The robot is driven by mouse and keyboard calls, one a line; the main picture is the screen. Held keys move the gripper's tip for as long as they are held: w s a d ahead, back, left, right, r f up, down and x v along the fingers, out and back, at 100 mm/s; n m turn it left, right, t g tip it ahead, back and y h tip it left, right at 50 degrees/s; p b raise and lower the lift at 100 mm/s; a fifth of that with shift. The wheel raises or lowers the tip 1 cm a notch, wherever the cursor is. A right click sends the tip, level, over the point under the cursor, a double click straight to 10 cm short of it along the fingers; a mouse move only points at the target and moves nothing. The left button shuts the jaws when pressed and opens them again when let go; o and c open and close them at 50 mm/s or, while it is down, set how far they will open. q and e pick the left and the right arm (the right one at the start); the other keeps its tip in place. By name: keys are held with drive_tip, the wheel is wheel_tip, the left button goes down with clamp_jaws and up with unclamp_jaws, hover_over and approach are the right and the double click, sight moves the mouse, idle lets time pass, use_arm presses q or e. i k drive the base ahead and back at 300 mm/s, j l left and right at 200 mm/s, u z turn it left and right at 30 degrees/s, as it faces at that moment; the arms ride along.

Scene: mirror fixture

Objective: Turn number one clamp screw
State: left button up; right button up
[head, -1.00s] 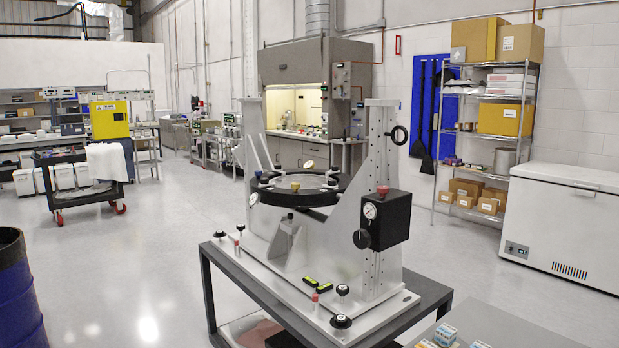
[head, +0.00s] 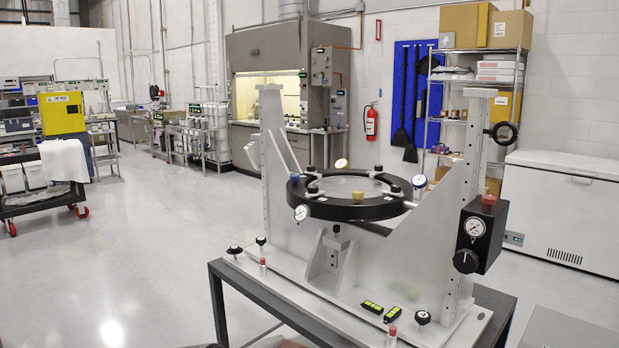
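The mirror fixture stands on a dark-framed table (head: 219,304). Its black ring (head: 345,210) holds a round clear or mirrored disc (head: 345,186) between two grey uprights. Several small black knobs sit around the ring, among them a front-left knob (head: 312,188) and a right knob (head: 396,191). I cannot read which is number one. Small round white dials, one at the front left (head: 301,213), stand at the ring's edge. A yellowish block (head: 362,197) sits at its front. Neither of my grippers is in view.
A black box with a gauge (head: 483,234) juts from the right upright. Black knobs (head: 422,318) and red-topped pins (head: 392,331) stand up from the base plate. A cart (head: 45,205) is at the left. The floor left of the fixture is clear.

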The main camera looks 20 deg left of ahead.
sight(312, 191)
drive_tip(key=i+j, duration=0.1)
drive_tip(key=j, duration=0.6)
drive_tip(key=i+j, duration=0.15)
drive_tip(key=j, duration=0.55)
drive_tip(key=i+j+z, duration=0.1)
drive_tip(key=j, duration=0.65)
drive_tip(key=i+j, duration=0.1)
drive_tip(key=j, duration=1.3)
drive_tip(key=i+z, duration=0.05)
drive_tip(key=i, duration=0.05)
